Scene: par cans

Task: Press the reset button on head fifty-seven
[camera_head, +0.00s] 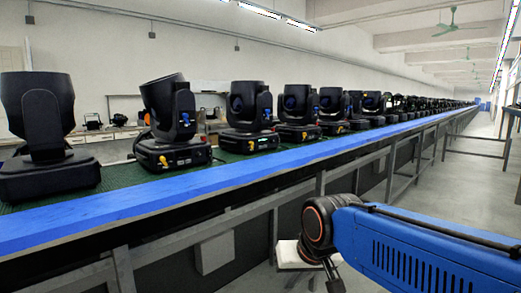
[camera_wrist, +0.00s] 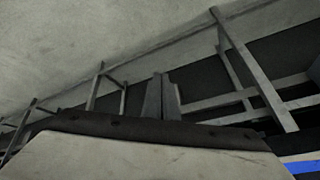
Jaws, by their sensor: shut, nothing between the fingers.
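Several black moving-head lights stand in a long row on a green belt in the head view. The nearest ones are a head at the far left (camera_head: 40,140), a tilted head (camera_head: 172,122) and an upright head (camera_head: 249,117). Small coloured parts show on their bases, but I cannot read any number or make out which is head fifty-seven or its reset button. My gripper (camera_wrist: 162,97) shows in the wrist view as two grey fingers close together, shut and empty. No light shows in that view. My arm is low at the right, apart from the row.
A blue rail (camera_head: 190,188) runs along the near side of the belt, on a grey metal frame with legs (camera_head: 275,235). Pale floor (camera_head: 470,190) lies open at the right. A workbench (camera_head: 105,135) stands behind the row. The wrist view shows floor and frame legs (camera_wrist: 255,70).

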